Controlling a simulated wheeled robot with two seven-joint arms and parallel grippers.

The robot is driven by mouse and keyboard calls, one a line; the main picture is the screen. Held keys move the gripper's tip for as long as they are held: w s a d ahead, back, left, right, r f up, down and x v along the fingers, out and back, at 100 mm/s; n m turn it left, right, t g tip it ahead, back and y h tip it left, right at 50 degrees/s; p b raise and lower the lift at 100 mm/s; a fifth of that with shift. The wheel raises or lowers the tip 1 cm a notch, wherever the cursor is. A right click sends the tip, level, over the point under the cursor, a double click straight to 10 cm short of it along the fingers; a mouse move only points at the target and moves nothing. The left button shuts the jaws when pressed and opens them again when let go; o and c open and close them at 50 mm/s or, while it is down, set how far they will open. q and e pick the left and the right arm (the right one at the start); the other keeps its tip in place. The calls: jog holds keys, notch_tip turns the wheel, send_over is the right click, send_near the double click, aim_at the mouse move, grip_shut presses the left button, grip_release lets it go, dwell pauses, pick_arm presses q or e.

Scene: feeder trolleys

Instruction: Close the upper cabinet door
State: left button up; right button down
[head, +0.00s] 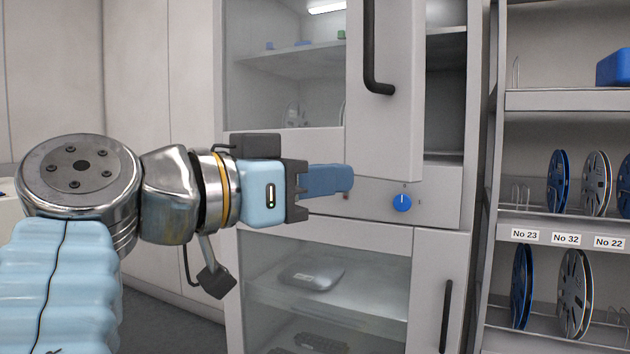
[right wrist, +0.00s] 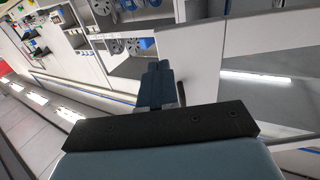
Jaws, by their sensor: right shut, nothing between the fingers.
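The upper cabinet door (head: 385,135) has a glass pane, a white frame and a dark vertical handle (head: 370,55). It stands partly open, with the dark cabinet interior (head: 445,95) showing past its right edge. My right gripper (head: 350,181) is shut and empty. In the head view it lies in front of the cabinet, by the door's lower edge; whether it touches the door cannot be told. In the right wrist view the shut fingers (right wrist: 157,68) point towards a pale panel (right wrist: 195,55) that looks like part of the cabinet. My left gripper is out of view.
A rack (head: 560,101) with several reels stands close on the right.

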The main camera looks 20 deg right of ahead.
aim_at(406, 171)
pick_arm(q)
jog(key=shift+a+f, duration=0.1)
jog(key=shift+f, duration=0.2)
pick_arm(e)
jog(key=x, duration=0.9)
jog(key=shift+d, duration=0.35)
pick_arm(q)
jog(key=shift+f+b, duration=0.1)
jog(key=shift+b, duration=0.2)
pick_arm(e)
jog(key=shift+d, duration=0.1)
